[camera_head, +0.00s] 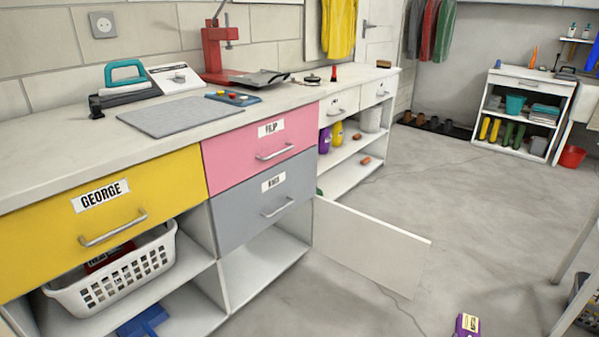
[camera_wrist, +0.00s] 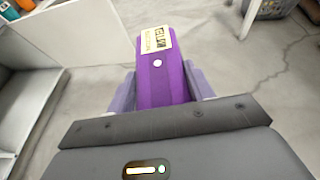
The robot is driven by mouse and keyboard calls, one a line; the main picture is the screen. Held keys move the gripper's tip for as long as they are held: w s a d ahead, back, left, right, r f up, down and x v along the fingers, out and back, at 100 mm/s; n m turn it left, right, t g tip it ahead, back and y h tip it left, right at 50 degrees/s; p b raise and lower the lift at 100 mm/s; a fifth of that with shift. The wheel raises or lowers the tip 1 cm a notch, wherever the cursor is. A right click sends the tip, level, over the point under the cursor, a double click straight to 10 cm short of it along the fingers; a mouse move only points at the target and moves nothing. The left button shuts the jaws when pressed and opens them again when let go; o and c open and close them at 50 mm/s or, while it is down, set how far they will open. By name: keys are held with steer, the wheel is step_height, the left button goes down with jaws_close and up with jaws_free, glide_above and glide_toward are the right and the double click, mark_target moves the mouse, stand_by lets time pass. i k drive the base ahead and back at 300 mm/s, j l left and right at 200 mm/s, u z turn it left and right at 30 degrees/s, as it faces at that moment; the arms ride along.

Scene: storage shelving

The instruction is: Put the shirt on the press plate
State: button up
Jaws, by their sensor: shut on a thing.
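In the wrist view, my gripper (camera_wrist: 159,78) is shut on a purple block-like thing (camera_wrist: 155,60) with a yellowish printed label. I cannot tell whether it is a folded shirt. A similar purple labelled thing (camera_head: 467,326) shows at the bottom edge of the head view, low over the floor. A red press (camera_head: 216,52) stands on the counter, with a dark flat plate (camera_head: 258,78) at its foot. A yellow shirt-like garment (camera_head: 338,28) hangs behind the counter. Red (camera_head: 430,28) and green (camera_head: 446,30) garments hang farther back.
The long counter (camera_head: 40,158) carries a grey mat (camera_head: 178,116) and a teal-handled iron (camera_head: 125,74). A white cabinet door (camera_head: 372,240) stands open into the floor space. A white basket (camera_head: 115,275) sits on a lower shelf. The middle floor is largely clear.

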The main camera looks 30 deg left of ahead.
mark_target(257, 77)
steer(key=i+l+z, duration=0.1)
steer(key=i+z, duration=0.15)
steer(key=i, duration=1.25)
steer(key=i+u, duration=0.15)
steer(key=i, duration=0.5)
steer(key=i+u, duration=0.15)
steer(key=i, duration=0.45)
steer(key=i+l+u, duration=0.15)
steer(key=i, duration=0.5)
steer(key=i+u, duration=0.1)
steer(key=i, duration=0.9)
steer(key=i+l, duration=0.1)
steer(key=i, duration=0.9)
steer(key=u, duration=0.5)
steer(key=i+u, duration=0.1)
steer(key=u, duration=0.4)
steer(key=l+u, duration=0.1)
steer(key=u, duration=0.35)
steer(key=i+u, duration=0.1)
steer(key=u, duration=0.4)
